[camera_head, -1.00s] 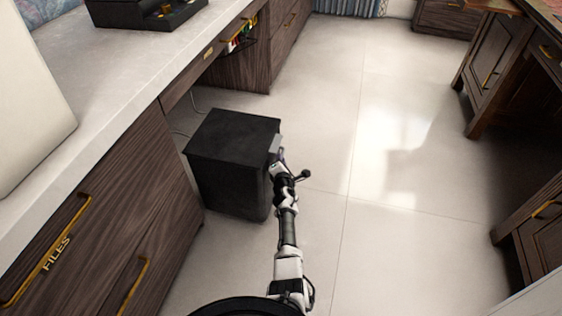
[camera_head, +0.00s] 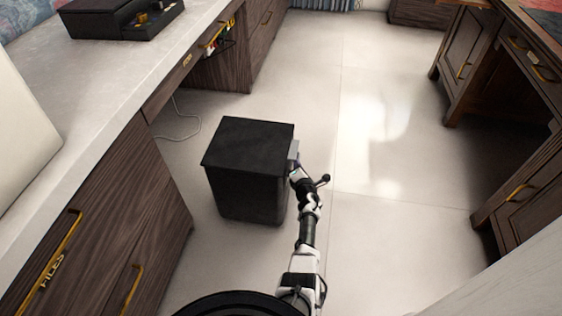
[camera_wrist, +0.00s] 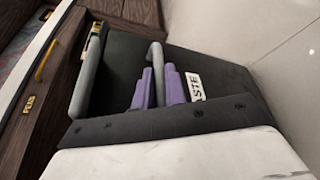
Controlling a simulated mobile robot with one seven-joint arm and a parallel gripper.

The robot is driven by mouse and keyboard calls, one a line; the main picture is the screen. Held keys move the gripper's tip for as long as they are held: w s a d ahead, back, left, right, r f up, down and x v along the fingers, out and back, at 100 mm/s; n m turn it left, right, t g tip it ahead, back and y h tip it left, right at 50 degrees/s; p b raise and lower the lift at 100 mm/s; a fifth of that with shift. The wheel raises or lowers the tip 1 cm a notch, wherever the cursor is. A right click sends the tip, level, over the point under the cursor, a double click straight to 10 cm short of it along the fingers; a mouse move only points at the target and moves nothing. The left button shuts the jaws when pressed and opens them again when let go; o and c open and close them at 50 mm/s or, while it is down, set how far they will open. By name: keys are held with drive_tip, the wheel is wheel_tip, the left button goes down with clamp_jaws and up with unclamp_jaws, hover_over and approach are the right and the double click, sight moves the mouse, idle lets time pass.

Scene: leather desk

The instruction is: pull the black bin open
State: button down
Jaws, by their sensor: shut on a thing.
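The black bin (camera_head: 245,190) is a dark box with a flat closed top, standing on the floor beside the desk. My gripper (camera_head: 294,162) is at its right side. In the wrist view, the purple fingers of my gripper (camera_wrist: 158,90) are shut on a grey bar handle (camera_wrist: 156,54) on the bin's dark face (camera_wrist: 225,85). A white label ending in "STE" (camera_wrist: 193,86) is beside the fingers, partly hidden. A second grey bar (camera_wrist: 85,78) shows further left. The bin's inside is not visible.
The wooden desk (camera_head: 110,205) with gold handles is on the left, with a black organizer (camera_head: 122,18) on top. A thin cable (camera_head: 185,125) lies behind the bin. A second wooden desk (camera_head: 520,160) stands at the right. The floor (camera_head: 385,150) between is open.

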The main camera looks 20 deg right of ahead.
drive_tip(key=s+d, duration=0.4)
drive_tip(key=d, duration=0.2)
drive_tip(key=shift+d, duration=0.15)
drive_tip(key=c, duration=1.5)
unclamp_jaws()
drive_tip(key=shift+o, duration=0.2)
drive_tip(key=shift+s, duration=0.1)
drive_tip(key=p+v, duration=1.1)
drive_tip(key=v, duration=0.2)
drive_tip(key=shift+s, duration=0.35)
